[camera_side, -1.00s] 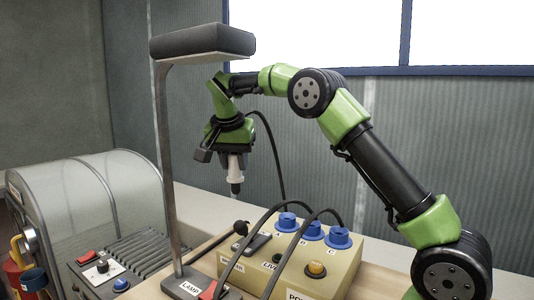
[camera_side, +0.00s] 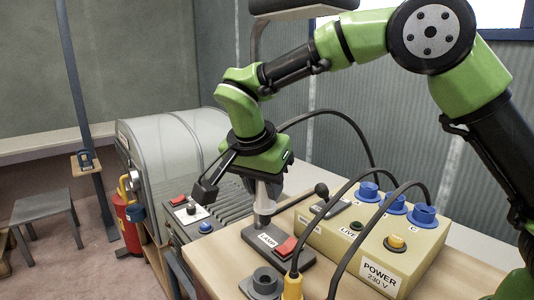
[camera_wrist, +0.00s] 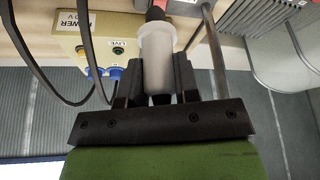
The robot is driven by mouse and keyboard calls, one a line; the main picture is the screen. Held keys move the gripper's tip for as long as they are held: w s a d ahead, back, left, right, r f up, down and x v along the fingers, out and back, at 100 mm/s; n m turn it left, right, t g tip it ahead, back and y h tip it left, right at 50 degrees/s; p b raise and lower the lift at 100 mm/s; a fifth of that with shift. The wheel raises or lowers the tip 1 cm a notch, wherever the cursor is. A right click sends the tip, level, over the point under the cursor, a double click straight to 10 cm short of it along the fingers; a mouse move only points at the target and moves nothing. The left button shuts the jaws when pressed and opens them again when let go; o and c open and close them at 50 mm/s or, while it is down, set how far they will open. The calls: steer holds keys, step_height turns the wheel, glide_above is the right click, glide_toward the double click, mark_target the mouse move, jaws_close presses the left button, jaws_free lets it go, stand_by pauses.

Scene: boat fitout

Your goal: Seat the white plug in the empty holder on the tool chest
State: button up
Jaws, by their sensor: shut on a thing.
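My gripper (camera_side: 266,180) is shut on the white plug (camera_side: 264,200), which points down over the wooden top (camera_side: 212,262). In the wrist view the pale plug (camera_wrist: 158,60) lies between the dark fingers of my gripper (camera_wrist: 157,88), with its dark tip away from them. In the side view the plug hangs near the lamp base (camera_side: 262,238); its exact height above the surface is unclear. A grey round holder (camera_side: 265,281), looking empty, sits on the wooden top nearer the camera, apart from the plug. A yellow plug (camera_side: 292,288) stands just right of it.
A beige power box (camera_side: 385,262) with blue plugs (camera_side: 422,215) and black cables stands to the right. The lamp's post and a black-knobbed lever (camera_side: 321,190) are close to my gripper. A machine with a curved cover (camera_side: 165,145) stands behind left.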

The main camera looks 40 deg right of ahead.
step_height(320, 180, down, 11)
steer(key=shift+f, duration=0.15)
stand_by(0.4)
steer(key=shift+f, duration=2.15)
stand_by(1.2)
steer(key=o, duration=1)
steer(key=shift+o, duration=0.2)
steer(key=v, duration=1)
steer(key=shift+d, duration=0.1)
